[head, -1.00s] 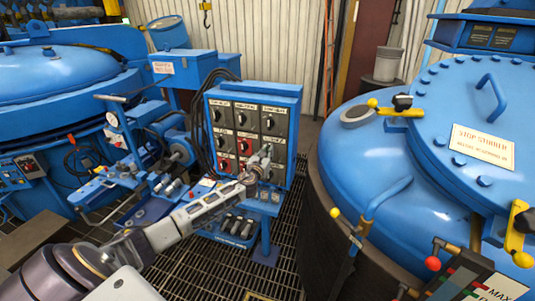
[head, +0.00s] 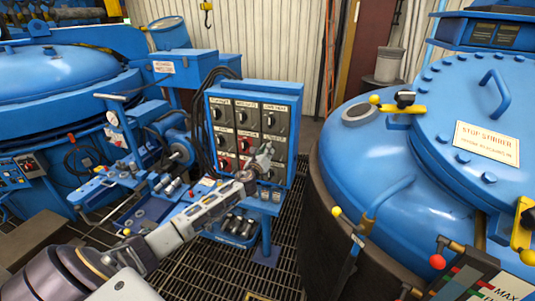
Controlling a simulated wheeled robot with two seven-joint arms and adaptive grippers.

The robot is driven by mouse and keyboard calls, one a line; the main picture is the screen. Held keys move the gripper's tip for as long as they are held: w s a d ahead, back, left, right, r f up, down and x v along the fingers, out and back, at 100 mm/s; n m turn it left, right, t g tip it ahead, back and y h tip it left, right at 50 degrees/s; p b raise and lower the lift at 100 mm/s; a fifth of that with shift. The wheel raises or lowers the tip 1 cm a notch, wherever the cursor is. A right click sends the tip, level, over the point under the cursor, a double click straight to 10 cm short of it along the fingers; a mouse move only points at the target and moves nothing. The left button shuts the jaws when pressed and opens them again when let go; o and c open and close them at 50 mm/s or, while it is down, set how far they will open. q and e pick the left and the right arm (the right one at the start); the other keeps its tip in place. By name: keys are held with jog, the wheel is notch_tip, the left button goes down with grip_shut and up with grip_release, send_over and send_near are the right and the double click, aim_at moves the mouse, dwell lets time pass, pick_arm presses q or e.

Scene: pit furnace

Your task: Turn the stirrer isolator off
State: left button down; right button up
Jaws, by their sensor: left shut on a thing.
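A blue isolator panel (head: 295,135) stands in the middle of the head view. Its front carries rows of grey and red labelled switch plates with dark rotary handles. The labels are too small to read surely, so I cannot tell by name which is the stirrer isolator. My left gripper (head: 264,157) is at the lower right of the panel front, shut on a switch handle there. The fingers hide most of that handle and its plate, so its angle does not show. My right gripper is not in view.
A large blue furnace vessel (head: 375,165) with a bolted lid (head: 450,120) fills the right side. Below the panel is a small shelf with pedals or levers (head: 238,228). A blue machine bench (head: 150,205) stands at left. Dark floor grating (head: 205,265) lies in front.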

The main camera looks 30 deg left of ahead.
pick_arm(q)
jog(key=n, duration=0.4)
jog(key=f+n+b, duration=0.1)
jog(key=n, duration=0.3)
jog(key=n+b, duration=0.1)
jog(key=n, duration=0.3)
jog(key=shift+s+a+f, duration=0.1)
jog(key=shift+a+f, duration=0.05)
jog(key=shift+a, duration=0.25)
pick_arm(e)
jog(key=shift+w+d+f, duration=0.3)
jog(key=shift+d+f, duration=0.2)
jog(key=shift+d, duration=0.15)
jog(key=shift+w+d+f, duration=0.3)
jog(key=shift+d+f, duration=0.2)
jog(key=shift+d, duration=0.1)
pick_arm(q)
jog(key=shift+n, duration=0.4)
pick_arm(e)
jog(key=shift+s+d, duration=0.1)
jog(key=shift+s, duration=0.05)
pick_arm(q)
jog(key=c, duration=1.4)
grip_release()
jog(key=shift+c, duration=0.2)
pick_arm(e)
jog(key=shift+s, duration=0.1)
